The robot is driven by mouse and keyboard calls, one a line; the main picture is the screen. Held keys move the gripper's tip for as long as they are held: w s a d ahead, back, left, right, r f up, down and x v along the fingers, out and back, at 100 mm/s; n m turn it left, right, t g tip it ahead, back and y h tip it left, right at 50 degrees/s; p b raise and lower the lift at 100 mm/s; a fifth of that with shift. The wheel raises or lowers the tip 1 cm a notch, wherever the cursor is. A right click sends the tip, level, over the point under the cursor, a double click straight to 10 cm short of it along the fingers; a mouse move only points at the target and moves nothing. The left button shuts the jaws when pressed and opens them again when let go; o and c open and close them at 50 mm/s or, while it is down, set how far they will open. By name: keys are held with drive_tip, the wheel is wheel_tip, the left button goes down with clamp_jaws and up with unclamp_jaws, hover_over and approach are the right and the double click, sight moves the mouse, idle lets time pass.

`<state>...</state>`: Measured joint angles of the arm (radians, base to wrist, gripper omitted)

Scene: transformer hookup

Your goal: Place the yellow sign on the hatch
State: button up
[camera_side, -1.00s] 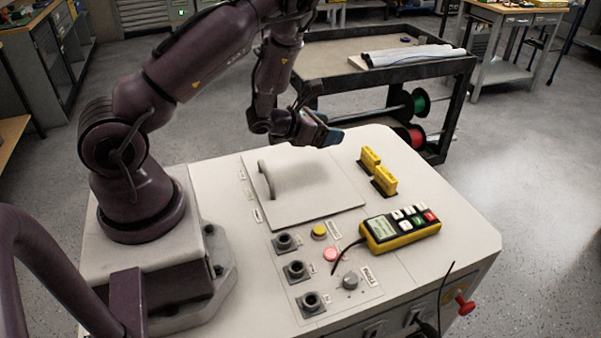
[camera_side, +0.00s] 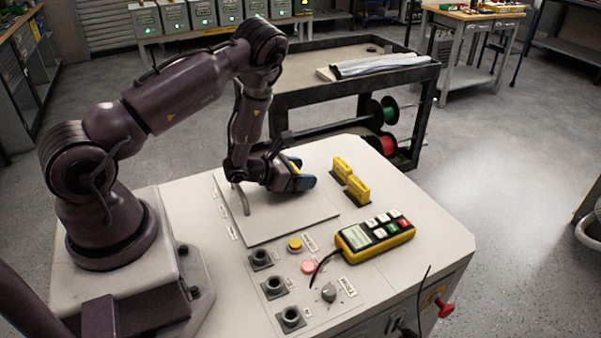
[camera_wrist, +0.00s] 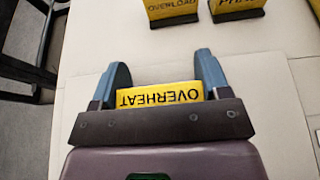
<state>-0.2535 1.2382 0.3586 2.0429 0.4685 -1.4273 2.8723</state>
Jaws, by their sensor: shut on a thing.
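My gripper (camera_side: 306,178) is low over the far part of the hatch (camera_side: 270,219), a flat pale panel with a raised handle (camera_side: 243,198) on its left. Its blue fingers are shut on a yellow sign (camera_wrist: 160,96), which reads OVERHEAT upside down in the wrist view. In the side view only a small yellow part of the sign (camera_side: 296,167) shows between the fingers. The sign's lower edge is hidden, so I cannot tell whether it touches the hatch.
Two other yellow signs (camera_side: 342,168) (camera_side: 358,189) stand right of the hatch; one reads OVERLOAD in the wrist view (camera_wrist: 172,8). A yellow handheld box (camera_side: 375,233), buttons (camera_side: 294,244) and black sockets (camera_side: 274,285) lie nearer the front. The hatch's near part is clear.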

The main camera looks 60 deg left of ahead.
drive_tip(key=o, duration=1)
drive_tip(key=shift+f, duration=0.15)
